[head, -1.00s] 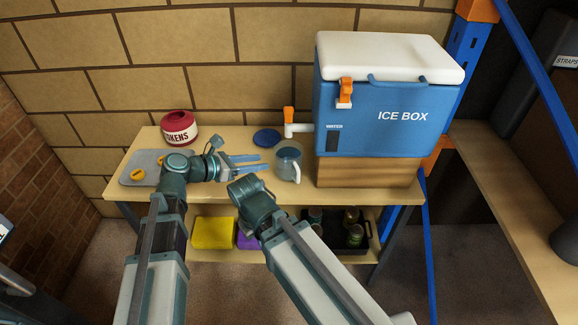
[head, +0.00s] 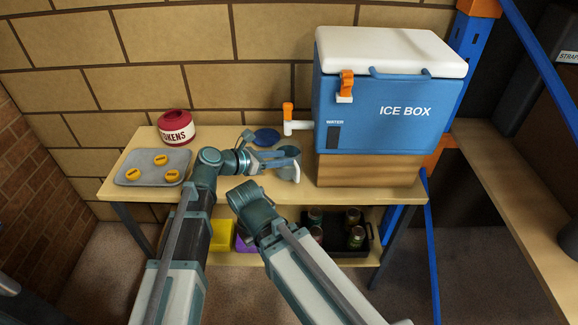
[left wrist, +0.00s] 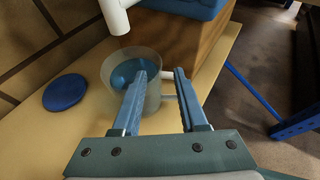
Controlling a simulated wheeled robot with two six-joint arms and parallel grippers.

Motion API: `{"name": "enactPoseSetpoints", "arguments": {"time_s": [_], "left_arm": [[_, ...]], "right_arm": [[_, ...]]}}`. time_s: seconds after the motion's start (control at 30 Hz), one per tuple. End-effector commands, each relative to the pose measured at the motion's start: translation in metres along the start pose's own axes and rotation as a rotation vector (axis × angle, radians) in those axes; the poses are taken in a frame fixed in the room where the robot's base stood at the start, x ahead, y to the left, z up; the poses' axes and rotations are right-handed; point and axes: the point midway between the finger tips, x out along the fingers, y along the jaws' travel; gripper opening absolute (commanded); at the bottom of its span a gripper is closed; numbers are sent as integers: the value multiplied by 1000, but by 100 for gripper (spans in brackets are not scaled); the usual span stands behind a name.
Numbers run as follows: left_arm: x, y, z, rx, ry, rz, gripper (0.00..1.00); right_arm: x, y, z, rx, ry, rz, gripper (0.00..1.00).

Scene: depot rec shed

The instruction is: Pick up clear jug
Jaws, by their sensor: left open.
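The clear jug (head: 288,172) stands on the bench below the ice box tap, partly hidden by my left gripper in the head view. In the left wrist view the jug (left wrist: 151,92) is a see-through cup with something blue showing in it. My left gripper (head: 284,157) is open at the jug. In the left wrist view the left finger of the gripper (left wrist: 160,76) overlaps the jug and the other finger is to its right. A pale bar, seemingly the handle, shows between them. I cannot tell whether they touch. My right arm reaches in low, its gripper not visible.
The blue ice box (head: 385,118) stands on a wooden block (head: 370,170), its white tap (head: 297,127) near the jug. A blue disc (head: 267,136) lies behind. A red tokens pot (head: 176,127) and grey tray (head: 135,172) with yellow tokens are left. Cans stand below.

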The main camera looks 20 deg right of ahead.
Motion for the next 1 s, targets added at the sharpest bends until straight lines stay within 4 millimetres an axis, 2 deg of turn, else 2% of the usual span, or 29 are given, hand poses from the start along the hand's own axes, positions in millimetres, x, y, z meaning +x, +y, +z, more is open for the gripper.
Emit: {"name": "enactPoseSetpoints", "arguments": {"time_s": [0.3,0.53,0.57,0.7,0.8,1.0], "left_arm": [[46,1,-2,1,0,-1,42],[48,0,0,0,0,0,42],[48,0,0,0,0,0,41],[47,0,0,0,0,0,15],[47,0,0,0,0,0,0],[47,0,0,0,1,0,0]], "right_arm": [[19,-2,-1,0,0,0,0],[18,-2,-1,0,0,0,0],[18,-2,-1,0,0,0,0],[18,-2,-1,0,0,0,0],[18,-2,-1,0,0,0,0],[18,-2,-1,0,0,0,0]]}}
